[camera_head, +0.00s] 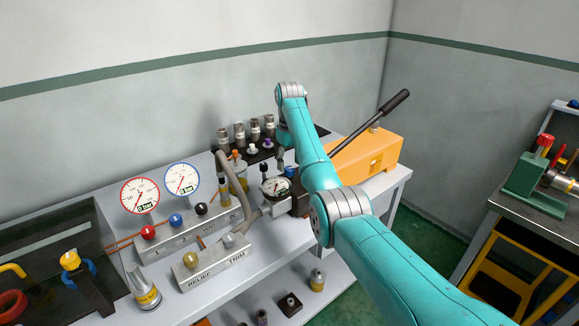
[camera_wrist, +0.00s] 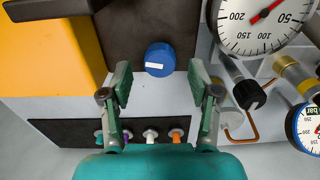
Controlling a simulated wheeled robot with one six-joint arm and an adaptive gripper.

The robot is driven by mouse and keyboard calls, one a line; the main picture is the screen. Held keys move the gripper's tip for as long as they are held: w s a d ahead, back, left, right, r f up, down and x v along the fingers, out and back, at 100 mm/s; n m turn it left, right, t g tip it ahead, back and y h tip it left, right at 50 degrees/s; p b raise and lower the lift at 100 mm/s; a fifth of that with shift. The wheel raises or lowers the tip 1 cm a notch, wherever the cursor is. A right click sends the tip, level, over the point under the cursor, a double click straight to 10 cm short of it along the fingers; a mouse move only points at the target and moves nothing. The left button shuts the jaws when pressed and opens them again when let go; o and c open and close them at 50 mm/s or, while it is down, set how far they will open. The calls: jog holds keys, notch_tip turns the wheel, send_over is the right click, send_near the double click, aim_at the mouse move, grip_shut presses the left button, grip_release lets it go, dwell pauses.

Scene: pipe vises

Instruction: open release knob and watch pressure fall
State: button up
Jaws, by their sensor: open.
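A round blue knob (camera_wrist: 160,58) with a white mark sits on a dark block (camera_wrist: 142,28) in the wrist view. My gripper (camera_wrist: 160,80) is open, its two fingers on either side of the knob's near side, with gaps between fingers and knob. A white pressure gauge (camera_wrist: 262,24) with a red needle is at the upper right, its top cut off; it also shows in the head view (camera_head: 275,187).
An orange pump box (camera_head: 372,154) with a long black lever (camera_head: 368,122) stands behind my arm. Two round gauges (camera_head: 140,195) (camera_head: 182,179) and a relief/trim block (camera_head: 212,263) stand to the left. Several fittings (camera_head: 247,134) stand on a dark mat at the back.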

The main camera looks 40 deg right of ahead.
aim_at(289, 168)
notch_tip(289, 168, up, 6)
jog(key=shift+w+f, duration=0.1)
jog(key=shift+f, duration=0.15)
dwell(0.5)
